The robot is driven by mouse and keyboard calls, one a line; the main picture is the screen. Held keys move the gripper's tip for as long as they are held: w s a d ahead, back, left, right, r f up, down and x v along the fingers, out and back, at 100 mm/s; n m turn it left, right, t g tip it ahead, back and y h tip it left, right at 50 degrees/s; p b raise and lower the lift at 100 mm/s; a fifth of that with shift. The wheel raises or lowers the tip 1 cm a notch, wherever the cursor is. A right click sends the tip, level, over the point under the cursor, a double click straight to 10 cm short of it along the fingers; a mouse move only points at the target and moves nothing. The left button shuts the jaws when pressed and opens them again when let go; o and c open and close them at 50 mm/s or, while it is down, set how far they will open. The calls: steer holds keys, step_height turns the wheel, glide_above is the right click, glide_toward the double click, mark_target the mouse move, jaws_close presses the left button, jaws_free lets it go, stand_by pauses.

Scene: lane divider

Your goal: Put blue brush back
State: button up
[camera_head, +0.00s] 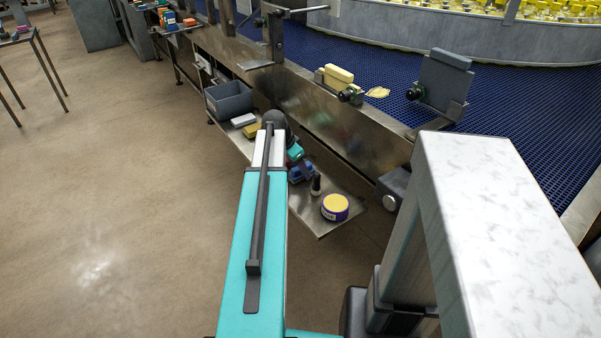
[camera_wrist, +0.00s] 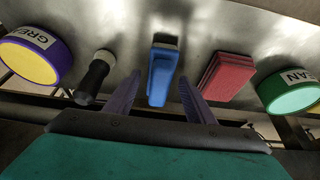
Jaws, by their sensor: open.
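The blue brush (camera_wrist: 162,76) is in the middle of the wrist view, on the metal shelf, with a grey part at its far end. My gripper (camera_wrist: 160,80) is open, its two dark fingers on either side of the brush in the picture. I see a gap to each finger and cannot tell whether the fingertips reach down to it. In the head view my arm hides most of the gripper. A blue shape (camera_head: 301,172) shows beside the arm's end there; I cannot tell whether it is the brush.
A red block (camera_wrist: 227,76) and a green tin (camera_wrist: 289,92) stand right of the brush. A black bottle (camera_wrist: 94,78) and a purple-and-yellow tin (camera_wrist: 32,56) stand left. In the head view, a grey bin (camera_head: 229,98) sits further along the shelf (camera_head: 322,226); the floor at left is clear.

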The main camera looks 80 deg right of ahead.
steer(key=v, duration=1.2)
steer(key=shift+w+r, duration=0.2)
steer(key=shift+r, duration=0.15)
